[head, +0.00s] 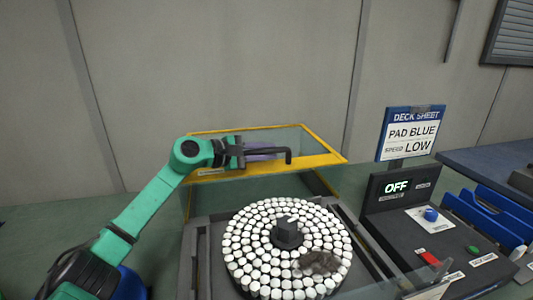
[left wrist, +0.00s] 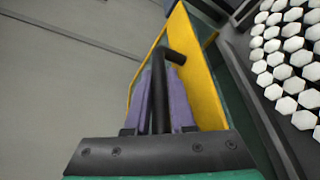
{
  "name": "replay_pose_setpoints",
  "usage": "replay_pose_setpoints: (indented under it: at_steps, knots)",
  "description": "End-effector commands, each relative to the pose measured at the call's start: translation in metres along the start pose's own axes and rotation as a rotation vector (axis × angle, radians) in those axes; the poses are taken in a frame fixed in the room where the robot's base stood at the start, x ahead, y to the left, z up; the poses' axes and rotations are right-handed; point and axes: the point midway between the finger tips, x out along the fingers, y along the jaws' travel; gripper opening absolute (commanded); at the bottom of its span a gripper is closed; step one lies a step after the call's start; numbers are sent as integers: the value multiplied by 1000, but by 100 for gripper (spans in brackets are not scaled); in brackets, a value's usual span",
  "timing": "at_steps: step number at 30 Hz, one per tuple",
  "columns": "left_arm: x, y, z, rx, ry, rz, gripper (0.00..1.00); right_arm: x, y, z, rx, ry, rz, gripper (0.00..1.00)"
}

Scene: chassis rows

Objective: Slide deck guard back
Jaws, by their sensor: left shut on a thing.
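The deck guard (head: 325,161) is a clear box with a yellow frame. It stands at the back of the machine, behind most of the round deck (head: 252,252) of white pads. A dark bent handle (head: 288,157) sits on the guard's yellow front bar. My left gripper (head: 262,152) is shut on this handle. In the left wrist view, the purple fingers lie on both sides of the dark handle (left wrist: 173,56), beside the guard's yellow frame (left wrist: 206,80). My right gripper is not in view.
A dark knob (head: 287,233) stands at the deck's centre, and a dark grey patch (head: 318,262) lies on the pads. A wall stands behind.

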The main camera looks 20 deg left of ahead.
Motion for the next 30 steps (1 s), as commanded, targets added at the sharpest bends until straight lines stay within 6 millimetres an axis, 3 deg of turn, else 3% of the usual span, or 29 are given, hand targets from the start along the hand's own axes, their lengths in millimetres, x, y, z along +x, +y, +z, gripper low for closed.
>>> replay_pose_setpoints:
  at_steps: [4, 5, 6, 7, 16, 20, 30]
  knots:
    - [1, -2, -1, 1, 2, -5, 0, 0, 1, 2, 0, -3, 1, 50]
    - [1, -2, -1, 1, 2, -6, 34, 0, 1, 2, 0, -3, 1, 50]
    - [1, -2, -1, 1, 2, -6, 49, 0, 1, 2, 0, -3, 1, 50]
    - [1, -2, -1, 1, 2, -5, 52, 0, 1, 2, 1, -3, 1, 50]
    - [0, -1, -1, 1, 1, -2, 52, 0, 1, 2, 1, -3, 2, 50]
    - [-11, -3, -3, 0, 3, -1, 52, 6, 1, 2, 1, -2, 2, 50]
    - [-86, -7, -5, 4, 6, -3, 52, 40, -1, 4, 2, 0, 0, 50]
